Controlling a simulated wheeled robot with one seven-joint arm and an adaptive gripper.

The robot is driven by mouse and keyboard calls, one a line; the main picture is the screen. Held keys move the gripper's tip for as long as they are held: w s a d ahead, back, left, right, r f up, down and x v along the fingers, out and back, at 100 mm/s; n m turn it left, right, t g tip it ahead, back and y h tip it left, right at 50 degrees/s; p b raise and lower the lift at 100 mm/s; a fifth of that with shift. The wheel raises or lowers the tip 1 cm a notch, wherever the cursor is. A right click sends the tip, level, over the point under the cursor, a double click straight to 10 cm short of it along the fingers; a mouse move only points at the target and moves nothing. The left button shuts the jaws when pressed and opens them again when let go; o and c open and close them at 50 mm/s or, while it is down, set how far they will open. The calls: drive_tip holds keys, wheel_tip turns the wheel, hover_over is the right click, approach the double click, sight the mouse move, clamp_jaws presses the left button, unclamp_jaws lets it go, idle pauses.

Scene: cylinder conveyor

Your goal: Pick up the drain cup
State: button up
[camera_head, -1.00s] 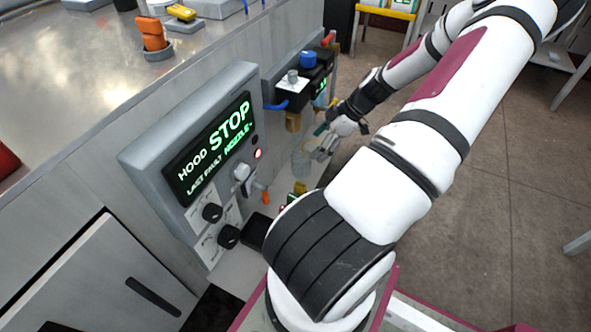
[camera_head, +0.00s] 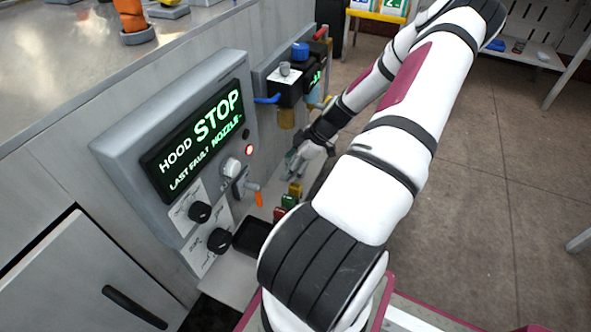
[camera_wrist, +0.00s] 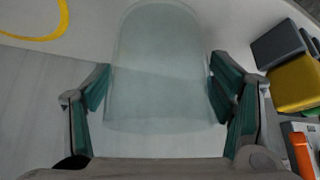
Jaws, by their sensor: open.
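The drain cup (camera_wrist: 160,60) is a clear, pale translucent cup, seen large in the wrist view. It stands between the two green-padded fingers of my gripper (camera_wrist: 160,88). The fingers are open, one on each side of the cup. A thin gap shows at the left finger; the right pad is very close to the cup's side, and I cannot tell if it touches. In the head view my gripper (camera_head: 298,162) is low beside the control panel, below the brass nozzle (camera_head: 287,118). The cup is mostly hidden there by the gripper and wrist.
The control panel (camera_head: 190,150) reads "HOOD STOP, LAST FAULT NOZZLE". Yellow, green and red blocks (camera_head: 288,201) sit on the ledge near my gripper. A yellow ring marking (camera_wrist: 62,25) shows in the wrist view. Open floor lies right.

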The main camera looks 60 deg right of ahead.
drive_tip(key=c, duration=1.3)
drive_tip(key=shift+o, duration=0.2)
drive_tip(key=shift+r, duration=0.1)
drive_tip(key=shift+s+r+p, duration=0.15)
drive_tip(key=shift+r+p, duration=0.25)
drive_tip(key=shift+p, duration=0.15)
wheel_tip(320, 180, up, 6)
drive_tip(key=p, duration=0.3)
drive_tip(key=shift+s+r, duration=0.2)
drive_tip(key=shift+r, duration=0.05)
drive_tip(key=s+p, duration=0.1)
drive_tip(key=s, duration=0.5)
drive_tip(key=s+d+p, duration=0.1)
drive_tip(key=s+p, duration=0.1)
drive_tip(key=s, duration=0.4)
drive_tip(key=s+p, duration=0.1)
drive_tip(key=s, duration=0.6)
drive_tip(key=shift+s+d+f, duration=0.1)
drive_tip(key=shift+d+f, duration=0.15)
drive_tip(key=shift+c, duration=0.2)
